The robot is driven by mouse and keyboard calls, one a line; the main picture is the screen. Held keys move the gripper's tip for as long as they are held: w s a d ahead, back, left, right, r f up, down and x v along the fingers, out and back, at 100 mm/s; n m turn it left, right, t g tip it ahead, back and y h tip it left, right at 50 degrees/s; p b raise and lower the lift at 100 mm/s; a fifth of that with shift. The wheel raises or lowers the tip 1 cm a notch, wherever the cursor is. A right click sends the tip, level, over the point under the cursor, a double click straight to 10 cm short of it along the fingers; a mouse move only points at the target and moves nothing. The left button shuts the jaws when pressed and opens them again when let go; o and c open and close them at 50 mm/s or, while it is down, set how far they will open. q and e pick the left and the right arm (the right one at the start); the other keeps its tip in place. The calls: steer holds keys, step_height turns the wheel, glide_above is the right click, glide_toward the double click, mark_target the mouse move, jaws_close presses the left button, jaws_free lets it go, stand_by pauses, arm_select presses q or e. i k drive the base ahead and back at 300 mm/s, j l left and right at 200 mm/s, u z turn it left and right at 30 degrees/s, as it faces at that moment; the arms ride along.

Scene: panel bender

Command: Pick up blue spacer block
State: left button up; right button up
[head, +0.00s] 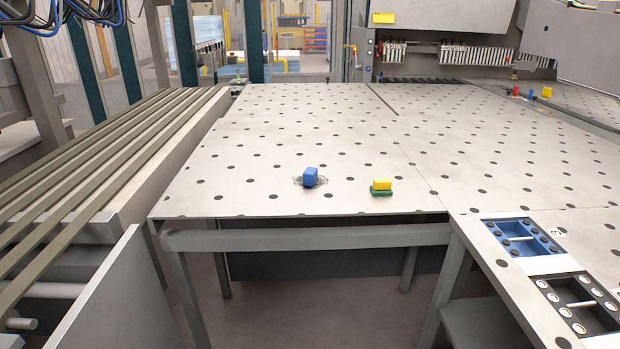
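The blue spacer block (310,177) sits on the perforated light-grey table (240,190), a little back from its front edge. A dark, thin, irregular patch (298,181) shows on the table around its base; I cannot tell what it is. Neither of my grippers is in the head view.
To its right, a yellow block (382,184) rests on a green block (381,192). Blue and black trays (522,238) lie at the lower right. Small red and yellow pieces (546,92) stand far right. Slatted rails (110,150) run along the left. The table around the block is mostly clear.

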mark_target(310, 176)
steer(key=i+u, duration=0.45)
steer(key=i, duration=1.35)
